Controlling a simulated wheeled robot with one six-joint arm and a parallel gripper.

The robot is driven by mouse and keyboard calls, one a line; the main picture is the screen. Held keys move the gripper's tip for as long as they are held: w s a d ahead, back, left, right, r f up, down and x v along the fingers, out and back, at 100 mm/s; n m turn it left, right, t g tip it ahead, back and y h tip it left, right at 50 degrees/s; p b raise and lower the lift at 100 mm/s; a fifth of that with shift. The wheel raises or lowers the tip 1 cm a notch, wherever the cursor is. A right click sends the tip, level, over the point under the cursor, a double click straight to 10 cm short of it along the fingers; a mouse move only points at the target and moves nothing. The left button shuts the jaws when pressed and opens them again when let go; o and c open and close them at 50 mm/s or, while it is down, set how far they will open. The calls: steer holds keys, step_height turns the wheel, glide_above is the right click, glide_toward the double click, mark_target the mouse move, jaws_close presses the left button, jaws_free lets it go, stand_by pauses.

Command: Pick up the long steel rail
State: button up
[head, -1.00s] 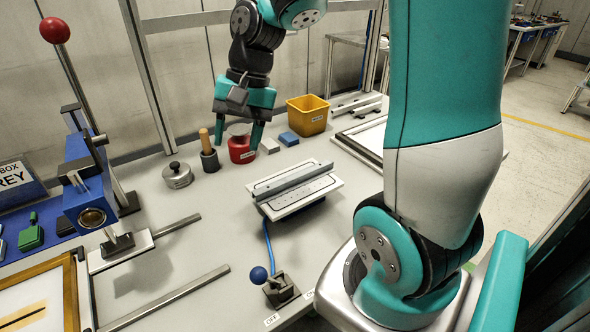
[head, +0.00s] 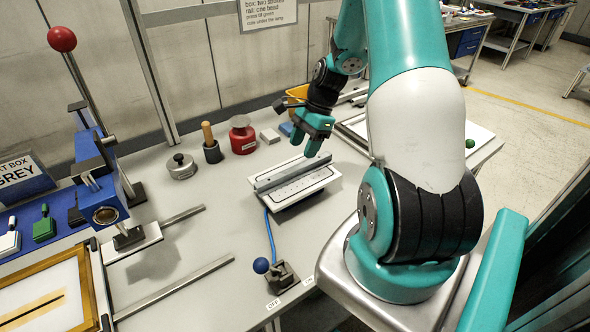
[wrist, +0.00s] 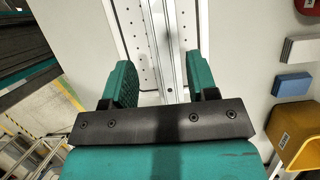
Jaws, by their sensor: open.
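A long steel rail (head: 292,172) lies along a white perforated plate (head: 318,184) in the middle of the bench. My gripper (head: 304,142) is open and empty, above the far right end of the rail. In the wrist view the rail (wrist: 160,45) runs away between the two fingers of my gripper (wrist: 158,84), with a finger on each side. The rail's near end is hidden behind the gripper's dark crossbar. Whether the fingers are level with the rail I cannot tell.
A red pot (head: 242,136), a dark cup with a wooden handle (head: 212,150) and a round steel weight (head: 181,167) stand behind the plate. A yellow bin (wrist: 300,135) and a blue block (wrist: 291,85) are close on the gripper's right. A blue-knobbed lever (head: 263,266) stands in front.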

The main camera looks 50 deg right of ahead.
mark_target(295, 168)
steer(key=shift+p+x, duration=0.95)
steer(key=shift+x, duration=2.4)
steer(key=shift+d, duration=0.15)
steer(key=c, duration=0.6)
